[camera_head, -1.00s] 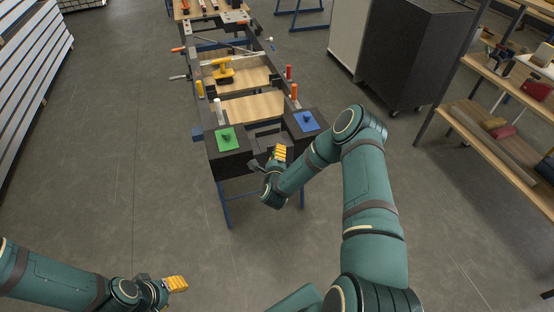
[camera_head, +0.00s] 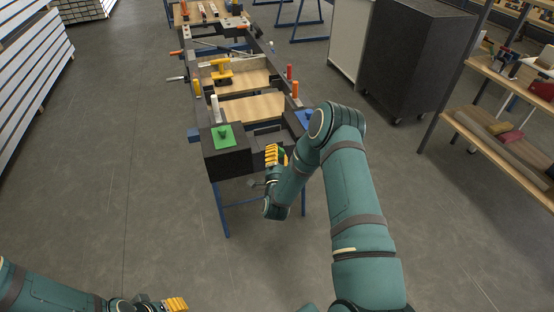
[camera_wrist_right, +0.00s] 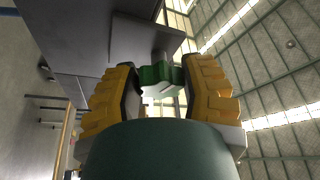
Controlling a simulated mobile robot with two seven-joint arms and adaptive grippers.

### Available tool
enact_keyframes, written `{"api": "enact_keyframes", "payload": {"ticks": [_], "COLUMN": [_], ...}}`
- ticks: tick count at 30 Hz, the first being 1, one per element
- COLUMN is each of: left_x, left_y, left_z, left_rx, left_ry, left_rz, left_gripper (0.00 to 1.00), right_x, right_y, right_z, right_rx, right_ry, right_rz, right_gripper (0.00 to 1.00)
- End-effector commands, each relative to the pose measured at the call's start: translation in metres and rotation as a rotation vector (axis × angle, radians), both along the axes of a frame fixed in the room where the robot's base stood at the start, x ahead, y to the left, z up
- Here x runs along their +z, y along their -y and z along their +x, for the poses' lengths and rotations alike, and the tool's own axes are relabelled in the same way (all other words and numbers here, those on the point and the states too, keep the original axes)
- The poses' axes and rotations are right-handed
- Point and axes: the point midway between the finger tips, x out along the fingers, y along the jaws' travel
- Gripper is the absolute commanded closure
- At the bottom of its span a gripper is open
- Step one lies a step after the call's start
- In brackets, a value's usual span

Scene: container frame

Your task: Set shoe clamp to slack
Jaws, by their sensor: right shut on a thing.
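A green lobed knob (camera_wrist_right: 160,77) on a short stem shows in the right wrist view, between the yellow fingers of my right gripper (camera_wrist_right: 158,95). The gripper is shut on this knob. In the head view my right gripper (camera_head: 276,154) is at the near end of the dark frame (camera_head: 228,160), with a bit of green (camera_head: 286,158) beside its fingers. Whether the knob belongs to the shoe clamp cannot be told from its label or shape. My left gripper (camera_head: 174,304) is low at the bottom left, away from the frame; its finger gap is unclear.
A green plate (camera_head: 222,137) and a partly hidden blue plate (camera_head: 304,118) top the frame's near corners. A yellow tool (camera_head: 221,72) lies farther back. A dark cabinet (camera_head: 415,60) and shelves (camera_head: 490,120) stand at right. The floor left of the frame is clear.

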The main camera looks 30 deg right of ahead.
Motion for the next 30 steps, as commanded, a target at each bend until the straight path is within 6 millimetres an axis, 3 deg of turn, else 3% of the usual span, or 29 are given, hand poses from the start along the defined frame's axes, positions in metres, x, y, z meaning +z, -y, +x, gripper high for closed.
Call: {"api": "enact_keyframes", "payload": {"ticks": [9,28,29,30], "left_x": [-0.018,-0.021,-0.021,-0.021], "left_y": [0.000,-0.001,-0.001,-0.001], "left_z": [0.004,0.004,0.004,0.004], "left_rx": [0.002,0.003,0.003,0.003], "left_ry": [0.009,0.010,0.010,0.010], "left_rz": [0.001,0.002,0.002,0.002], "left_gripper": [0.53,0.53,0.53,0.53], "right_x": [0.000,0.001,0.001,0.001], "right_y": [0.001,0.001,0.001,0.001], "right_z": [0.000,0.001,0.001,0.001], "right_rx": [0.000,0.000,0.000,0.000], "right_ry": [-0.032,-0.042,-0.042,-0.042], "right_rz": [-0.148,-0.189,-0.189,-0.189], "right_gripper": [0.92,0.92,0.43,0.29]}}
